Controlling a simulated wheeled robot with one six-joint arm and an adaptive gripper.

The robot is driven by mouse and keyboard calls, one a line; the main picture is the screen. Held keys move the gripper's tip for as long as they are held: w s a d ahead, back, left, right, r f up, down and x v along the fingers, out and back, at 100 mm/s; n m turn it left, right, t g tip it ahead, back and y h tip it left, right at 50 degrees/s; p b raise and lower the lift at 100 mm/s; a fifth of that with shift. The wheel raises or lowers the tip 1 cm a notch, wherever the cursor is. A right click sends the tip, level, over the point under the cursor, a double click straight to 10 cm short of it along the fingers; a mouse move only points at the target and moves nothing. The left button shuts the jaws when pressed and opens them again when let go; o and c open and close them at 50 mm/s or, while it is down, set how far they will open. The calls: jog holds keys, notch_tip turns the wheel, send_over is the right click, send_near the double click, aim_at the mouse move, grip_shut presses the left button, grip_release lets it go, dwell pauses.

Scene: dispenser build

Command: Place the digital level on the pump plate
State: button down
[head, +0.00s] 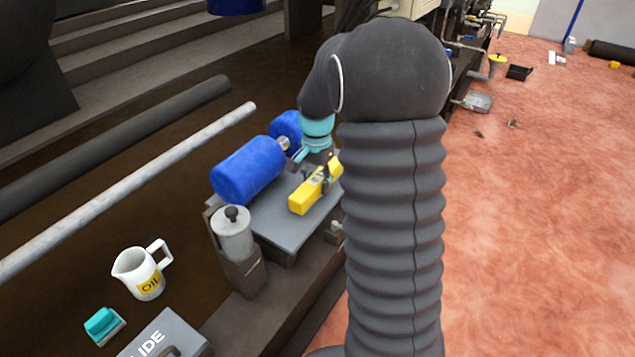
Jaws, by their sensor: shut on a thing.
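The yellow digital level (303,203) is in the head view, right of a blue motor-like cylinder (248,170). My gripper (326,177) is shut on the level near its far end; the near end sticks out toward the camera. The pump plate (280,226) is the flat grey plate under them. The level lies over the plate's right part; I cannot tell whether it touches the plate. My arm comes from the right and hides the plate's far right part. The fingertips are small and partly hidden.
A grey canister with a black knob (234,233) stands at the plate's near left corner. A white oil jug (143,274), a teal block (102,322) and a grey case (168,335) lie at the lower left. A long pale pipe (135,185) runs behind. The reddish floor at right is mostly clear.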

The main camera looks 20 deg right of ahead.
aim_at(316, 178)
jog(key=c, duration=0.7)
grip_release()
jog(key=shift+o, duration=0.2)
notch_tip(316, 178, up, 12)
jog(key=p, duration=0.2)
jog(key=s+a+r+n+t, duration=0.1)
jog(key=s+a+r+n, duration=0.2)
jog(key=s, duration=0.3)
jog(key=s+a+r+n+t, duration=0.2)
jog(key=s+a+r, duration=0.2)
jog(key=s, duration=0.2)
jog(key=s+a+f+n+t, duration=0.1)
jog(key=s+a+n, duration=0.1)
jog(key=s, duration=0.5)
jog(key=s+a+f+n+t, duration=0.1)
jog(key=s+a+n, duration=0.1)
jog(key=s+n, duration=0.2)
jog(key=shift+s+f+t, duration=0.25)
jog(key=shift+s+t, duration=0.05)
jog(key=shift+s, duration=1.35)
